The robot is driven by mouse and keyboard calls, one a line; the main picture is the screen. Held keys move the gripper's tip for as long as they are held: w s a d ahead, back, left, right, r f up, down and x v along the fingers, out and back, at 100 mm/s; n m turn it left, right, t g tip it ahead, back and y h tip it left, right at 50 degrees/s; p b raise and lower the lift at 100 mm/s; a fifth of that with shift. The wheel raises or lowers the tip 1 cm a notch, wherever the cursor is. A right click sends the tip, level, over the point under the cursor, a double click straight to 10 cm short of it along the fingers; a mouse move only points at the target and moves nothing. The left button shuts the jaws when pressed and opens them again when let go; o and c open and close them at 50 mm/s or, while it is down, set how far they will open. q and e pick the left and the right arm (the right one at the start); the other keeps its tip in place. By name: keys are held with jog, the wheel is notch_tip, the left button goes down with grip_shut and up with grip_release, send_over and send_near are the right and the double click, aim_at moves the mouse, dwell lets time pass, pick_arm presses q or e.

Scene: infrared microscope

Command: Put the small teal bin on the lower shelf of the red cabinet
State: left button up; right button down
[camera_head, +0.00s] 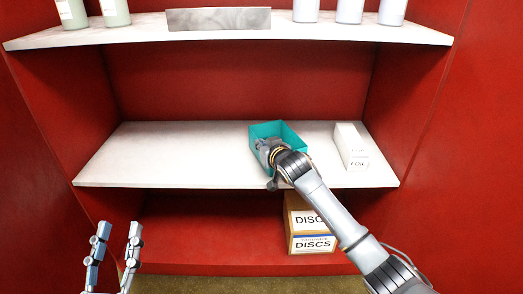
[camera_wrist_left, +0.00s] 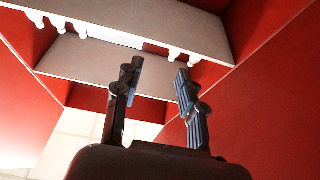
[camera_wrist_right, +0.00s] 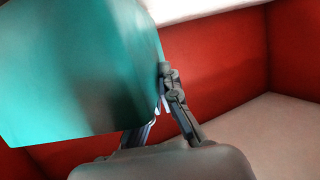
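The small teal bin (camera_head: 290,131) is at the middle white shelf (camera_head: 200,165) of the red cabinet, left of a white box. Whether its base touches the shelf is unclear. My right gripper (camera_head: 266,153) is at the bin's near left part. In the right wrist view the bin (camera_wrist_right: 75,75) fills the upper left, and the right gripper's fingers (camera_wrist_right: 160,105) close on its edge, one partly hidden by it. My left gripper (camera_head: 113,258) is empty with fingers apart, low at the left; it also shows open in the left wrist view (camera_wrist_left: 157,90).
A white box (camera_head: 351,147) stands on the same shelf. The left of that shelf is bare. A cardboard box marked DISCS (camera_head: 312,243) stands on the cabinet floor below. Bottles (camera_head: 116,12) and a grey plate (camera_head: 218,19) are on the upper shelf (camera_head: 150,30).

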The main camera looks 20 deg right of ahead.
jog(key=shift+f, duration=0.3)
pick_arm(q)
jog(key=shift+s+r+t, duration=0.4)
jog(key=shift+r+t, duration=0.1)
jog(key=shift+r, duration=0.25)
pick_arm(e)
jog(key=shift+f, duration=0.1)
jog(key=c, duration=1.5)
grip_release()
